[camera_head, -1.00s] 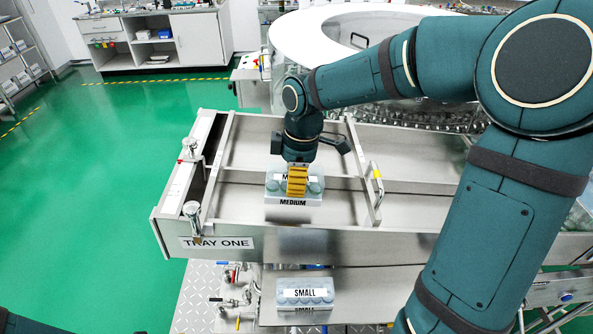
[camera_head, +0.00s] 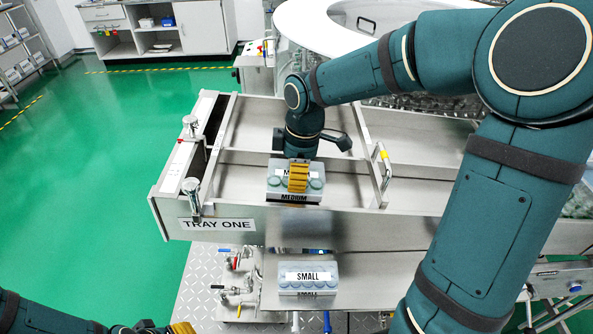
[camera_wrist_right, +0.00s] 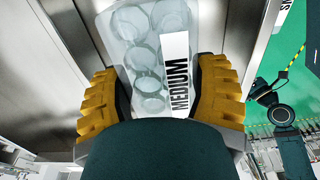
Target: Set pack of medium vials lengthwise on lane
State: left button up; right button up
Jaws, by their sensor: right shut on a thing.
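The pack of medium vials (camera_head: 313,193) is a pale pack with round caps and a MEDIUM label. My right gripper (camera_head: 297,176) is shut on it from above, with yellow fingers on opposite sides. In the right wrist view the pack (camera_wrist_right: 140,50) sits between both fingers (camera_wrist_right: 165,95). Its long side runs left to right, along the lanes of TRAY ONE (camera_head: 265,225). It overlaps the tray's near wall in the head view; I cannot tell whether it touches the lane floor. Part of my left gripper (camera_head: 182,328) shows at the bottom edge; its opening is unclear.
A pack labelled SMALL (camera_head: 309,276) sits on a metal surface below the tray's near side. A handled gate (camera_head: 382,172) crosses the lanes to the right. A round white-rimmed washer (camera_head: 300,25) is behind.

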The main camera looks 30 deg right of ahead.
jog(key=shift+f+b, duration=0.35)
jog(key=shift+f, duration=0.15)
jog(key=o, duration=1.4)
jog(key=shift+r, duration=0.1)
jog(key=r, duration=0.8)
jog(key=d+r, duration=0.1)
jog(key=r, duration=0.2)
jog(key=shift+s+r, duration=0.3)
jog(key=shift+r, duration=0.1)
